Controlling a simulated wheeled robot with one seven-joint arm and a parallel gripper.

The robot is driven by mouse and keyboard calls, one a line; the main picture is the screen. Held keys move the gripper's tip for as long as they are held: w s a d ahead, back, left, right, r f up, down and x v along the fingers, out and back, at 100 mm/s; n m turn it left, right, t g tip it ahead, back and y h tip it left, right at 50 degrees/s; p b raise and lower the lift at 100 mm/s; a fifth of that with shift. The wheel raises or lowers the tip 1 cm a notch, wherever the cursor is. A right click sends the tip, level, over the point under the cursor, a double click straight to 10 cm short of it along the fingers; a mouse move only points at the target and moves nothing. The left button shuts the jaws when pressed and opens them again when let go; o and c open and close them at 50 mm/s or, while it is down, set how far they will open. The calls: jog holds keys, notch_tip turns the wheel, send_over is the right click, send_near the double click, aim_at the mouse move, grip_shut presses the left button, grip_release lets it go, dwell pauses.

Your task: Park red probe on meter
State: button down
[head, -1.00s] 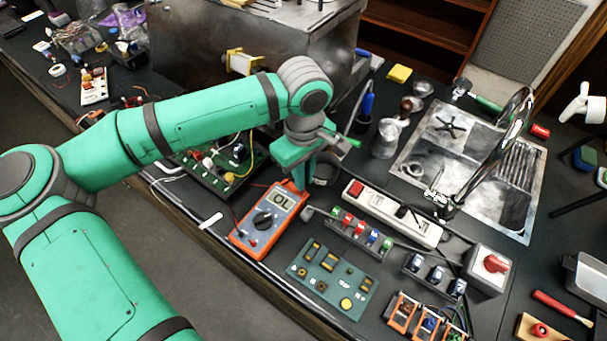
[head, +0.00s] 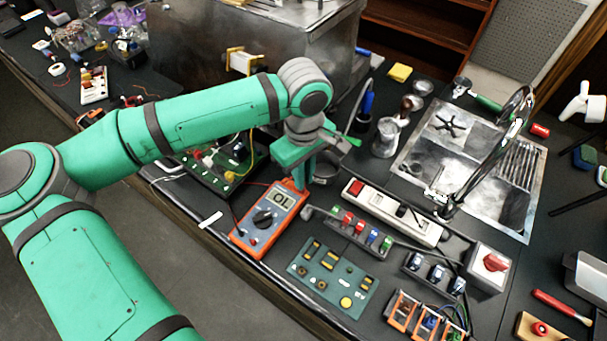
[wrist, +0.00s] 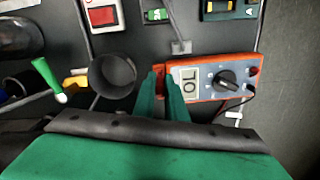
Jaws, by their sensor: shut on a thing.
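The orange meter (head: 268,217) lies on the black bench with its display lit and its dial facing up. It also shows right of the fingers in the wrist view (wrist: 205,88). My gripper (head: 301,184) points down at the display end of the meter. In the wrist view my gripper's green fingers (wrist: 167,80) are close together, shut on the red probe (wrist: 161,78), of which a small red part shows between them. The rest of the probe is hidden by the fingers. I cannot tell whether the probe touches the meter.
A dark round cup (wrist: 113,75) stands close beside the fingers. A white power strip (head: 393,213), a row of coloured terminals (head: 358,234) and a green board (head: 331,280) lie near the meter. The bench's front edge runs close by the meter's lower end.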

jog(key=c, duration=1.7)
grip_release()
jog(key=shift+r, duration=0.1)
notch_tip(320, 180, up, 11)
jog(key=shift+f, duration=0.2)
